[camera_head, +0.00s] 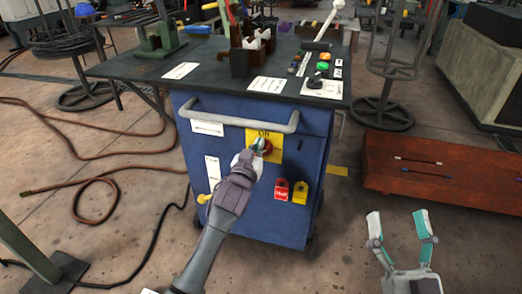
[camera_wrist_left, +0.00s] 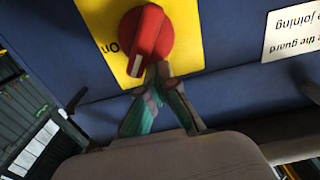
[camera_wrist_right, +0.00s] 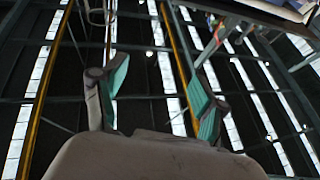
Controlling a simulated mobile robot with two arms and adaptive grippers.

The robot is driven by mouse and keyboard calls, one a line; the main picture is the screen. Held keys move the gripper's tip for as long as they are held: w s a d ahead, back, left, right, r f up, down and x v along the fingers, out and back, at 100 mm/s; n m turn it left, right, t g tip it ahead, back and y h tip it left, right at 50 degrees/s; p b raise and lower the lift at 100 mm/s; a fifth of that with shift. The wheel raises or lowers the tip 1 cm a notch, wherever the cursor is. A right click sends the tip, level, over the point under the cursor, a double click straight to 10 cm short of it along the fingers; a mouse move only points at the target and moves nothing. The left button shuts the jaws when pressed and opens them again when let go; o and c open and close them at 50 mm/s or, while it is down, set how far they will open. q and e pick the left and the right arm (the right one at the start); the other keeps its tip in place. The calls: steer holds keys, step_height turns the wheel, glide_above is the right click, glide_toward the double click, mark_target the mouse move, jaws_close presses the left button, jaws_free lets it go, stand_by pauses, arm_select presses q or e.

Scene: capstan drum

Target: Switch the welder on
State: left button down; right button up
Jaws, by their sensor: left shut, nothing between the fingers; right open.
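The welder is a blue cabinet (camera_head: 240,205) with a dark worktop and a grey front handle. A red rotary switch knob (camera_head: 266,146) sits on a yellow plate (camera_head: 277,150) on its front. In the left wrist view the red knob (camera_wrist_left: 146,36) carries a white pointer line, and the yellow plate (camera_wrist_left: 108,22) has the word "On" beside the knob. My left gripper (camera_head: 257,146) is shut and empty, its fingertips at the knob's edge; it also shows in the left wrist view (camera_wrist_left: 158,72). I cannot tell whether they touch. My right gripper (camera_head: 399,218) is open and empty, right of the cabinet.
Red and yellow tags (camera_head: 290,191) hang on the cabinet's lower front. The grey handle (camera_head: 238,121) runs above the switch. A red-brown low bench (camera_head: 430,170) stands at right. Hoses (camera_head: 95,190) and cables lie on the floor at left.

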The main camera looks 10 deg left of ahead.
steer(key=shift+w+f, duration=0.1)
steer(key=shift+f, duration=0.15)
arm_select(q)
steer(key=shift+d, duration=0.35)
arm_select(e)
steer(key=shift+w+d+f+g+h, duration=0.1)
steer(key=shift+w+f+g+h, duration=0.1)
steer(key=shift+f+g, duration=0.2)
steer(key=shift+w+f+g+h, duration=0.1)
steer(key=shift+f+g+h, duration=0.1)
steer(key=shift+f+g, duration=0.15)
arm_select(q)
steer(key=shift+d+p, duration=0.25)
steer(key=shift+p, duration=0.1)
arm_select(e)
steer(key=shift+w+f+g, duration=0.1)
steer(key=shift+f+g, duration=0.25)
steer(key=shift+f, duration=0.25)
arm_select(q)
steer(key=shift+d, duration=0.3)
steer(key=shift+f, duration=0.1)
arm_select(e)
steer(key=shift+w+f+g, duration=0.1)
steer(key=shift+f+g, duration=0.2)
steer(key=shift+f, duration=0.2)
